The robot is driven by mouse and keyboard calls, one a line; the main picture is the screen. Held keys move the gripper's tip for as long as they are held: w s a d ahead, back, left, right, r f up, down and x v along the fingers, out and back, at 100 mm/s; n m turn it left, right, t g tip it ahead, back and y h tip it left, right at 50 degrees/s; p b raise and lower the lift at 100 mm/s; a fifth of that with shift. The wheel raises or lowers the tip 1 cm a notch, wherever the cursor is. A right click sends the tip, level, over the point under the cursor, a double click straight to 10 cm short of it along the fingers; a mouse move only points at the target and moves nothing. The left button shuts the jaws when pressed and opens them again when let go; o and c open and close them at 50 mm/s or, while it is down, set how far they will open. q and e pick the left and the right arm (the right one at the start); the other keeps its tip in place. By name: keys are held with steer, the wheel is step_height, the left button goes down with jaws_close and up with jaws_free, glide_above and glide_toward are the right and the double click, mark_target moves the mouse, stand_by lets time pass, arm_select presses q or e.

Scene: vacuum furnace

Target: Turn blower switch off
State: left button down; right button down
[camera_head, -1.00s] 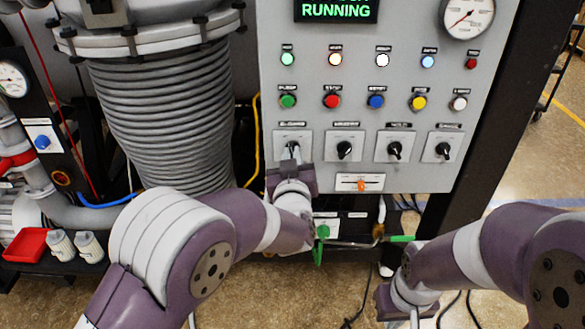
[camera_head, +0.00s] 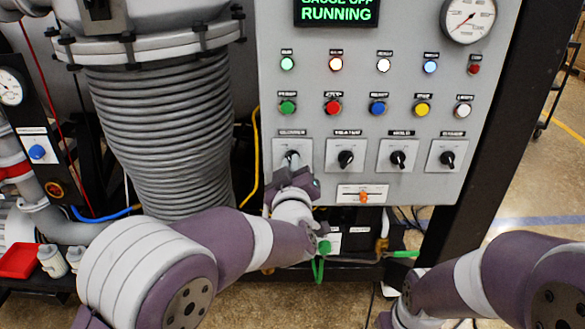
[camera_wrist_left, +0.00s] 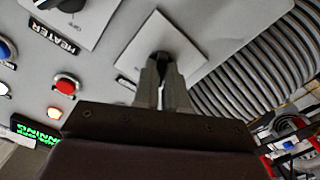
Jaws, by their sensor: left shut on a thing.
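The leftmost rotary switch of the row on the grey control panel is mostly hidden by my left gripper (camera_head: 291,160) in the head view; its white plate (camera_head: 307,148) shows around the fingers. Its label is too small to read. In the left wrist view the black knob (camera_wrist_left: 160,57) sits between the tips of my left gripper (camera_wrist_left: 165,80), which is shut on it. The knob's pointing direction is hidden. My right arm comes in at the lower right, and its fingers are out of view.
Three more black rotary switches (camera_head: 398,158) stand to the right, one labelled HEATER in the wrist view. An orange-handled slider (camera_head: 363,197) is below, coloured buttons (camera_head: 378,108) above. The display (camera_head: 337,12) reads RUNNING. A ribbed grey bellows (camera_head: 165,130) stands left.

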arm_select(q)
steer(key=c, duration=1.2)
jaws_free()
steer(key=s, duration=1.2)
steer(key=shift+s, duration=0.35)
